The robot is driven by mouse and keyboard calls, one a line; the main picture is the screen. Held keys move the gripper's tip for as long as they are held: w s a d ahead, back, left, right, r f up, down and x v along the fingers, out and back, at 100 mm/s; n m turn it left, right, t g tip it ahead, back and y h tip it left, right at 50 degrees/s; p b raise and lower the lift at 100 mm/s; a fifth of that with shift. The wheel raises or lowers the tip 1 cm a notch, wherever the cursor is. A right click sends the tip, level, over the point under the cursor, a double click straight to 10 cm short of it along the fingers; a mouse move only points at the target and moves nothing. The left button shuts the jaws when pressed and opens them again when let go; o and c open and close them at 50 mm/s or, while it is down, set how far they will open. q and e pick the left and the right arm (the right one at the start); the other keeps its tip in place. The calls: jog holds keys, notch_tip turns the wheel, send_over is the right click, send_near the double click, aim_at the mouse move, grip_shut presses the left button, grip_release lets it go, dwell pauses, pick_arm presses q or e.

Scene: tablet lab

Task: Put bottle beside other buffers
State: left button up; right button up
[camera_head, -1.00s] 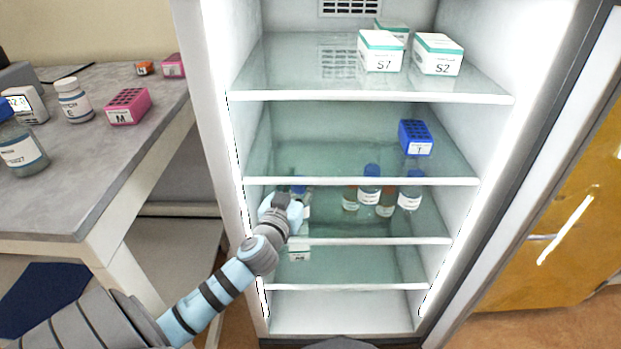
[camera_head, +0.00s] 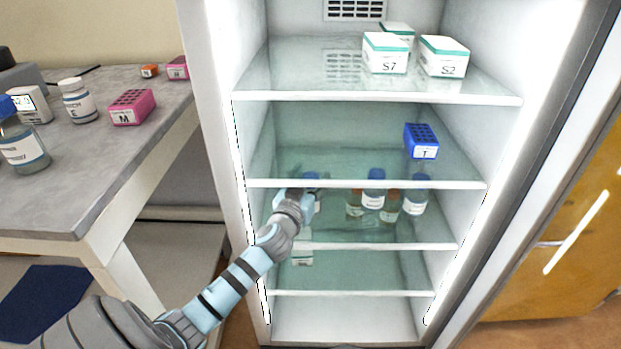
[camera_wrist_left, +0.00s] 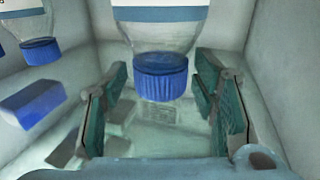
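A clear bottle with a blue cap (camera_head: 311,180) and white label stands on the fridge's third shelf, at the left, partly hidden by my left gripper (camera_head: 292,203). In the left wrist view, which looks upside down, the bottle's cap (camera_wrist_left: 160,78) lies between the spread fingers of my left gripper (camera_wrist_left: 160,95), with a gap on each side. To the right on this shelf stand the other buffers: a blue-capped bottle (camera_head: 373,196), a larger blue-capped bottle (camera_head: 415,200) and brown-capped bottles (camera_head: 389,207). My right gripper is out of view.
A blue rack (camera_head: 421,140) stands on the shelf above and white boxes (camera_head: 385,54) on the top shelf. The fridge's left wall is close to my left arm. The table (camera_head: 100,170) at left holds bottles and a pink rack (camera_head: 131,108).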

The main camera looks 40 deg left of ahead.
pick_arm(q)
jog(key=p+v, duration=0.1)
jog(key=v, duration=1.1)
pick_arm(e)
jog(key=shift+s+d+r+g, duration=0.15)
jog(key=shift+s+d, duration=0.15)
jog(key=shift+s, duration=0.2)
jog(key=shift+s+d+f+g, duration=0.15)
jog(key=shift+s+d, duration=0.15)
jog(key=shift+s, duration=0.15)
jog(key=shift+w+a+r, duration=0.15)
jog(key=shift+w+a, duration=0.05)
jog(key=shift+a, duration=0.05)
